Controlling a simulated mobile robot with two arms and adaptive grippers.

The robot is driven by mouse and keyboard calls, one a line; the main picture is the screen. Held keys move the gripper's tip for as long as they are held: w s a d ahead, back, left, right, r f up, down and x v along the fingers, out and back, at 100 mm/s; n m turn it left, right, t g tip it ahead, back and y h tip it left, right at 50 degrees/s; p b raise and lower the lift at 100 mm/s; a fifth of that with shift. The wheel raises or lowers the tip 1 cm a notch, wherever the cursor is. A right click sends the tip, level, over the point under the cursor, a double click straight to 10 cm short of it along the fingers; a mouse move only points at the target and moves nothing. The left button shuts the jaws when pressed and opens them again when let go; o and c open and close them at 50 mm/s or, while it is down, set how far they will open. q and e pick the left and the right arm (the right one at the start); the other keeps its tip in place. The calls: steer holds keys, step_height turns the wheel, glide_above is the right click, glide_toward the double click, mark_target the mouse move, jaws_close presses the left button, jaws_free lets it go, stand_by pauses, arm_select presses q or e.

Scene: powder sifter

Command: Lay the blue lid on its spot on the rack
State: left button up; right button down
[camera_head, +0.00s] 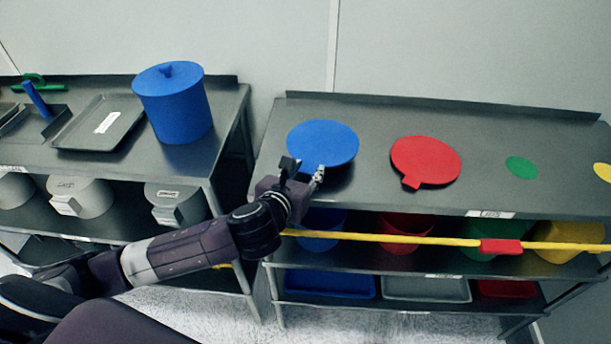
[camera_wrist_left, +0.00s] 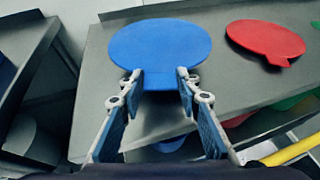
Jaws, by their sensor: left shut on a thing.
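The blue lid (camera_head: 322,143) is a flat round disc with a short tab, at the left end of the rack's top shelf (camera_head: 370,190). My left gripper (camera_head: 304,170) is at the lid's near edge. In the left wrist view the gripper (camera_wrist_left: 163,82) has its fingers on either side of the tab of the blue lid (camera_wrist_left: 160,50), shut on it. The lid looks level and close to the shelf; I cannot tell whether it touches. Any blue spot under it is hidden. My right gripper is not in view.
A red lid (camera_head: 426,160) lies to the right, then a green spot (camera_head: 521,167) and a yellow spot (camera_head: 603,172). A yellow bar (camera_head: 380,238) runs along the rack's front. A blue pot (camera_head: 180,115) and a tray (camera_head: 75,133) stand on the left table.

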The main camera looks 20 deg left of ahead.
mark_target(306, 180)
arm_select(q)
steer(key=shift+w+a, duration=0.1)
steer(key=shift+w, duration=0.3)
steer(key=shift+s+f+b, duration=0.1)
steer(key=shift+f+b, duration=0.55)
steer(key=shift+f, duration=1.15)
steer(key=o, duration=1.2)
steer(key=shift+s, duration=0.1)
steer(key=v, duration=0.7)
